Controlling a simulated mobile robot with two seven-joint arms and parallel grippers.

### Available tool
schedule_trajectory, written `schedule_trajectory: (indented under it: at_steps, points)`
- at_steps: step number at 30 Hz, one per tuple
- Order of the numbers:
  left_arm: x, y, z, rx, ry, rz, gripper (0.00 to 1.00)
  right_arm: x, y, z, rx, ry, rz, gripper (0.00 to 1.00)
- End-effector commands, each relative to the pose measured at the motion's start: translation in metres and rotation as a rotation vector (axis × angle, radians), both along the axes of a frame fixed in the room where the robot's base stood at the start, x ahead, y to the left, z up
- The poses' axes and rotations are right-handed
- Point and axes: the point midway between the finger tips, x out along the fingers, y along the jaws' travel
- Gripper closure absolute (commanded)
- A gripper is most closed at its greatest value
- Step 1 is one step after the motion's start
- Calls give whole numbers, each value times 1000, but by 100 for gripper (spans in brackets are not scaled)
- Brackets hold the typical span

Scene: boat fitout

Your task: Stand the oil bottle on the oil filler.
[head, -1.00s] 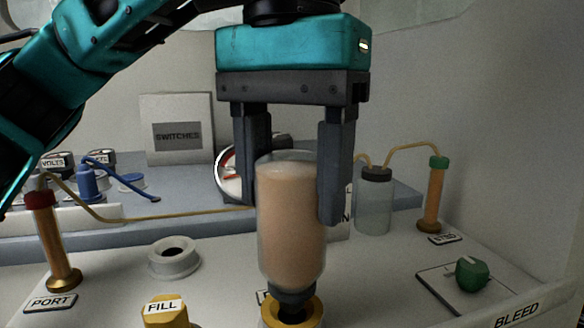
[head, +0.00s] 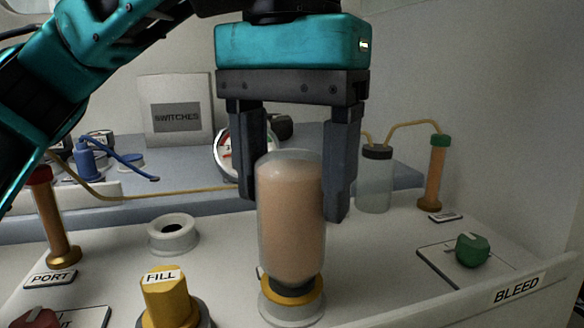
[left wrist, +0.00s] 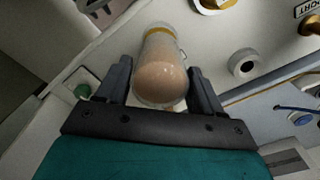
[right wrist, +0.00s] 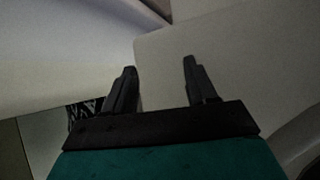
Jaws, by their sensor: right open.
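The oil bottle (head: 291,225), clear with a tan-orange liquid, stands upside down and upright, its dark neck down in the gold ring of the oil filler (head: 292,312). It also shows in the left wrist view (left wrist: 160,78). My left gripper (head: 292,205) is open around the bottle's upper part, with a small gap beside it in the left wrist view. The filler's opening is hidden by the neck. My right gripper (right wrist: 158,68) is open and empty, over a plain pale surface, away from the bottle.
A yellow FILL cap (head: 167,300) stands left of the filler, with a white ring (head: 173,235) behind it. Orange tubes stand at left (head: 52,225) and right (head: 436,175). A green knob (head: 473,250) is at right. A raised BLEED edge (head: 450,300) runs along the front.

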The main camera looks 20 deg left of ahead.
Motion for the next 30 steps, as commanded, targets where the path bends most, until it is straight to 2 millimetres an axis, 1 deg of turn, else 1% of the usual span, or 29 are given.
schedule_trajectory:
  at_steps: [1, 6, 13, 16, 20, 26, 30]
  points:
    - [0, 0, 0, 0, 0, 0, 28, 0, 0, 0, 0, -2, 0, 43]
    - [0, 0, 0, 0, 0, 0, 13, 1, 0, 1, 0, -4, 1, 43]
    - [0, 0, 0, 1, 1, 0, 13, 1, 0, 1, 0, -5, 0, 43]
    - [0, 0, 7, 1, -1, 0, 13, 1, 0, 5, 0, -6, 0, 43]
    - [0, 0, 29, 0, -3, 3, 13, 2, -2, 15, -4, -15, -2, 43]
    - [0, 0, 77, 0, -4, 3, 13, -2, -12, 27, -20, -9, -18, 43]
    - [0, 0, 104, 0, -3, 3, 13, -4, -12, 40, -18, -3, -20, 43]
